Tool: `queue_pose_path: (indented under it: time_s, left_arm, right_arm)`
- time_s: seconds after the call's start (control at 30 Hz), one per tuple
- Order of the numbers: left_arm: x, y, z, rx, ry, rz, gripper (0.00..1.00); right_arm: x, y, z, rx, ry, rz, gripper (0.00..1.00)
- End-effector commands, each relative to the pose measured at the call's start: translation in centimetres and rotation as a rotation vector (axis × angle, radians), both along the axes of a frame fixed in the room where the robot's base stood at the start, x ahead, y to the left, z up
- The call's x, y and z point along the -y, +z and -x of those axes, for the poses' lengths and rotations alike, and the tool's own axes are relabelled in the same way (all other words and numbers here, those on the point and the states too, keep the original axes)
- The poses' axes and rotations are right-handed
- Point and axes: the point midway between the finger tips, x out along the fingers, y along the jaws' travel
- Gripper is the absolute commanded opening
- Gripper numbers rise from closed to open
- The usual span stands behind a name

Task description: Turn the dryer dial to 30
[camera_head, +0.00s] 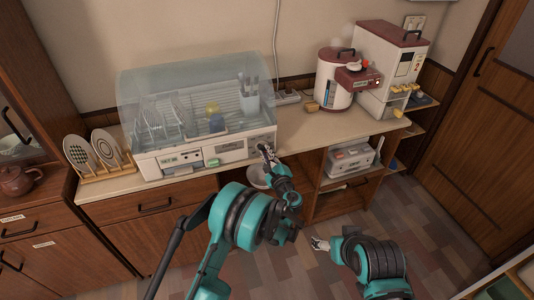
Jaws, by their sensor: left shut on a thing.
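The dish dryer (219,148) stands on the counter, a white base with a clear lid over its rack. Its front panel has small displays and a green piece near the middle. My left gripper (264,150) is at the right end of this front panel, shut on the dryer dial, which its fingers hide. I cannot read the dial's setting from here. My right gripper (317,243) hangs low in front of the cabinet, away from the dryer. It is too small to tell whether it is open or shut.
A plate rack (100,162) stands left of the dryer. A white and dark red dispenser (334,82) and a taller machine (392,70) stand at the right of the counter (305,128). The counter just right of the dryer is mostly clear. A bowl (258,176) shows below the counter.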

Motion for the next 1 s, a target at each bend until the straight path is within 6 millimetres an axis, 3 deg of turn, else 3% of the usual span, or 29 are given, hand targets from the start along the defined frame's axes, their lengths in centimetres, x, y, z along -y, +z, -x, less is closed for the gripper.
queue_pose_path:
  time_s: [0.57, 0.6, 0.67, 1.0]
  left_arm:
    - [0.05, -0.15, 0.06, -0.011, -0.001, -0.027, 0.00]
    - [0.05, -0.15, 0.06, -0.010, -0.001, -0.027, 0.20]
    - [0.03, -0.13, 0.05, -0.010, -0.001, -0.027, 0.33]
    - [0.10, -0.07, 0.26, -0.010, -0.001, -0.028, 0.33]
  right_arm:
    - [0.00, -0.03, 0.00, 0.000, 0.000, 0.000, 0.75]
    - [0.00, -0.03, 0.00, 0.000, 0.000, 0.000, 0.75]
    - [0.00, -0.02, 0.00, 0.000, 0.000, 0.000, 0.75]
    - [0.00, -0.01, 0.00, 0.000, 0.000, 0.000, 0.75]
